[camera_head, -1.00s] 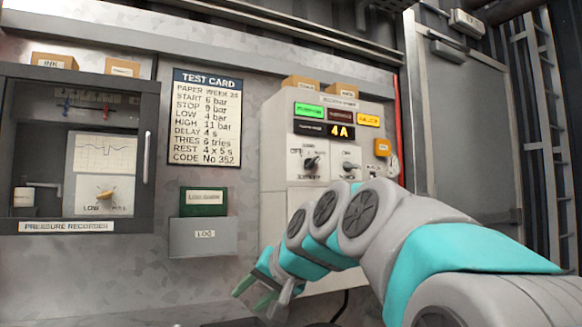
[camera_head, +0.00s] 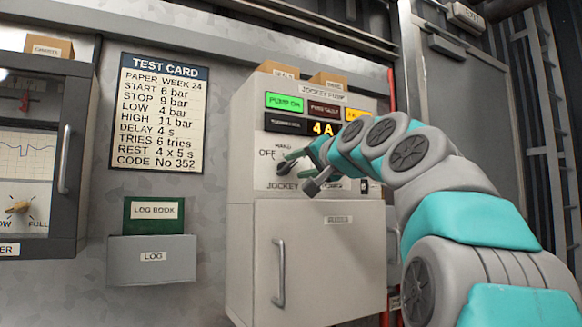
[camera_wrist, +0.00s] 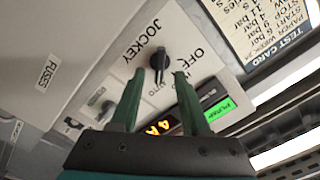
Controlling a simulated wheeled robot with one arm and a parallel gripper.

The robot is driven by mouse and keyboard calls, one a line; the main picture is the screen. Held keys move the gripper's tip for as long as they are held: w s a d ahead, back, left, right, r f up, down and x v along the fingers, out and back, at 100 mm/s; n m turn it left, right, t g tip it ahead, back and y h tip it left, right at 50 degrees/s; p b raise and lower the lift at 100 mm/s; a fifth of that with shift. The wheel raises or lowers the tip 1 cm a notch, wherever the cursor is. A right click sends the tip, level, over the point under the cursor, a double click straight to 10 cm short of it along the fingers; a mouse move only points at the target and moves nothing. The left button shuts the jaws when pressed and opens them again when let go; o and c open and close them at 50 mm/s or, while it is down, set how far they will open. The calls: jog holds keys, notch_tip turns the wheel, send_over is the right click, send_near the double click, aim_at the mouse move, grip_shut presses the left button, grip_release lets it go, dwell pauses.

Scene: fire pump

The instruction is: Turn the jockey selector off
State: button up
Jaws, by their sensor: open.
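The jockey selector (camera_head: 283,169) is a black rotary knob on the pale control panel, with OFF printed beside it. It also shows in the wrist view (camera_wrist: 159,61), near the words OFF and JOCKEY. I cannot tell surely which mark its pointer faces. My gripper (camera_head: 296,164) is open at the panel, close to the knob. In the wrist view the two green fingertips of my gripper (camera_wrist: 159,75) stand apart, one on each side of the knob's near end. I see no clear contact. The arm hides the panel's right part.
A lit green PUMP ON lamp (camera_head: 285,102) and a 4A display (camera_head: 323,128) sit above the knob. A second knob (camera_wrist: 107,107) shows on the panel. Below is a cabinet door with a handle (camera_head: 279,272). The log box (camera_head: 152,262) and test card (camera_head: 162,112) are left.

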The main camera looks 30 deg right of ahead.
aim_at(290, 168)
jog(key=w, duration=0.4)
jog(key=shift+w+p, duration=0.15)
jog(key=shift+p, duration=0.15)
grip_shut()
dwell(0.3)
